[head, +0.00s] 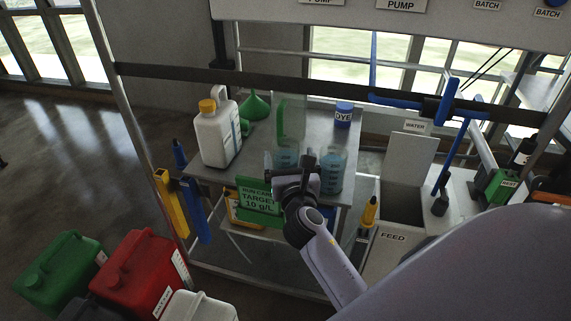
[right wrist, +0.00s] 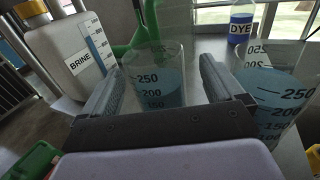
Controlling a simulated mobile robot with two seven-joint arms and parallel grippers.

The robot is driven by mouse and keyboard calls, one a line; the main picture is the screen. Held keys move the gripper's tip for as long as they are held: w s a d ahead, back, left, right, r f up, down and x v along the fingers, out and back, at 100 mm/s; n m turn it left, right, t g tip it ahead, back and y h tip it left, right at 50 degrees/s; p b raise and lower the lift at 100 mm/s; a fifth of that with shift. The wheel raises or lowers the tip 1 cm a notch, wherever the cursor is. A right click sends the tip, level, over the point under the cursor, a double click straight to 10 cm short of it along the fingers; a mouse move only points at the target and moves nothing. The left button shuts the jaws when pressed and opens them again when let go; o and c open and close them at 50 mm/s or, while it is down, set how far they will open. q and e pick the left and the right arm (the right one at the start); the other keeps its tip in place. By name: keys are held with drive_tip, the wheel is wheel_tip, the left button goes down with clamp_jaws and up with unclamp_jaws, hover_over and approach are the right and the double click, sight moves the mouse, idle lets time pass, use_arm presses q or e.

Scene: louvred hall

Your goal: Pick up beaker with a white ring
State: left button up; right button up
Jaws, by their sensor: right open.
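Two clear beakers with blue liquid stand on the grey table (head: 211,174). The left beaker (head: 286,157) also shows in the right wrist view (right wrist: 158,88), between my open fingers, with dark volume marks. The right beaker (head: 333,168) stands to the right of my gripper and also shows in the right wrist view (right wrist: 280,98), outside the right finger. I cannot make out a white ring on either one. My right gripper (head: 303,166) is open and empty-handed around the left beaker; I cannot tell whether the fingers touch it. My left gripper is not in view.
A white brine jug (head: 214,137) with a yellow cap, a green funnel (head: 256,107) and a blue-labelled dye bottle (head: 343,115) stand behind on the table. A green target sign (head: 259,197) hangs at its front edge. The feed bin (head: 398,235) is to the right.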

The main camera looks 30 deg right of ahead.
sight(284, 148)
drive_tip(key=w, duration=0.2)
drive_tip(key=w+d, duration=0.1)
drive_tip(key=shift+w+f, duration=0.1)
drive_tip(key=shift+f, duration=0.3)
drive_tip(key=shift+w+d, duration=0.3)
drive_tip(key=shift+w, duration=0.25)
drive_tip(key=c, duration=1)
drive_tip(key=shift+c, duration=1.1)
drive_tip(key=shift+r, duration=0.1)
